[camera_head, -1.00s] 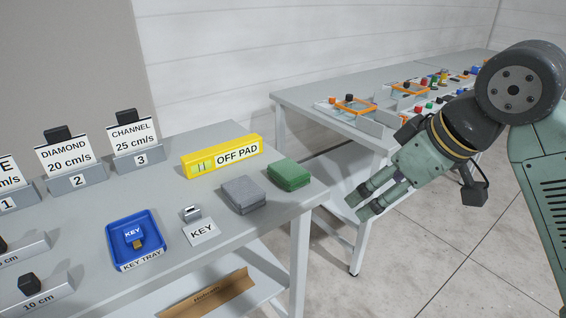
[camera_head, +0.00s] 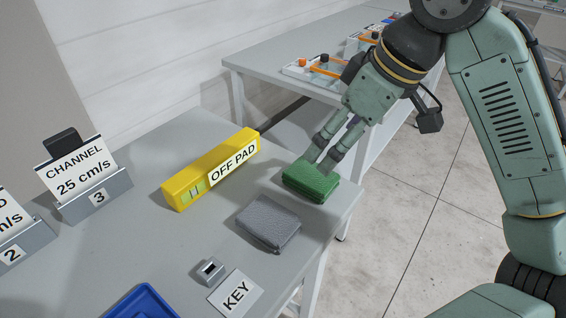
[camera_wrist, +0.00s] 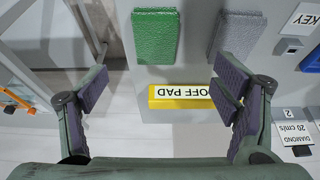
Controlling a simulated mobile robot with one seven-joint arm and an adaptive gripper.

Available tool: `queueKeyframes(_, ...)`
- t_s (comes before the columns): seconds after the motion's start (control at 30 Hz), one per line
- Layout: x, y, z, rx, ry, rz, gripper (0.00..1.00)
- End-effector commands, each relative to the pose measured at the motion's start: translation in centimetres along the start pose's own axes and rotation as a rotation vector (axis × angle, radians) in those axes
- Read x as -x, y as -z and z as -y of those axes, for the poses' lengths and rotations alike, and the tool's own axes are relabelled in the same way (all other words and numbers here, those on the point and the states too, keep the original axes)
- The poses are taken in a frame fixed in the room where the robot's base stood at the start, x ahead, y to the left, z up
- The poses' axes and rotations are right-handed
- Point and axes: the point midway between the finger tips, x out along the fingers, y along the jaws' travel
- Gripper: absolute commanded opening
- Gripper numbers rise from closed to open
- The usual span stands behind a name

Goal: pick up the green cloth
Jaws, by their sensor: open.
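The green cloth (camera_head: 311,181) is a folded pad lying flat near the right corner of the grey table. In the wrist view the green cloth (camera_wrist: 155,37) shows at the top, ahead of the fingers and left of centre between them. My gripper (camera_head: 323,165) is just above and behind the cloth in the head view, pointing down towards it. In the wrist view the fingers (camera_wrist: 160,95) are wide apart with nothing between them. Whether a fingertip touches the cloth cannot be told.
A grey folded cloth (camera_head: 268,222) lies close beside the green one. A yellow OFF PAD bar (camera_head: 211,168) lies behind them. A KEY card (camera_head: 236,293), a small metal holder (camera_head: 210,270) and a blue tray (camera_head: 140,303) are nearer. A second table (camera_head: 290,45) stands behind.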

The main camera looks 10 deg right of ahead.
Motion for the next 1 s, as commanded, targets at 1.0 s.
queueKeyframes(1.0,-10.8,-0.5,-0.7,0.000,0.000,-0.001,0.82)
